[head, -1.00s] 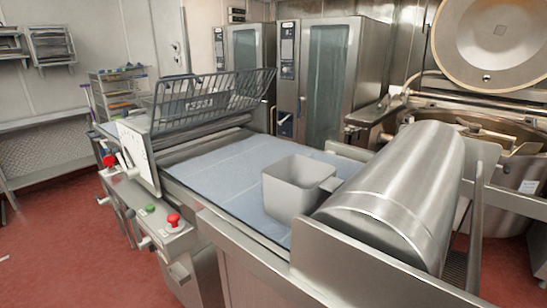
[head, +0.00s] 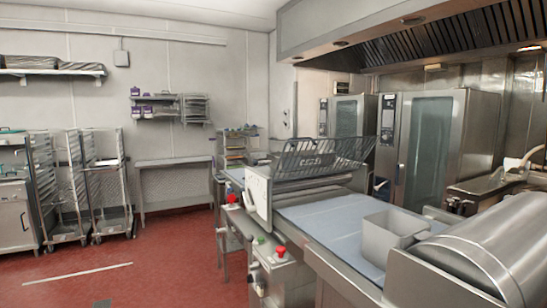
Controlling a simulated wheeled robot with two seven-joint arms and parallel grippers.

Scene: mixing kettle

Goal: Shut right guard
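A dark wire guard (head: 322,158) stands tilted up over the middle of the long machine in the head view. It is raised above the rollers and is not lying flat. A blue belt (head: 325,222) runs from below the guard toward the front right. A white side plate (head: 258,193) is at the near end of the guard. A second guard cannot be made out clearly behind this one. Neither of my grippers is in the head view.
A grey bin (head: 388,236) stands on the belt beside a large steel drum (head: 490,250). A red button (head: 280,251) is on the machine's near side. Ovens (head: 430,145) stand behind. Tall racks (head: 105,185) stand at left. The red floor (head: 150,262) between is clear.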

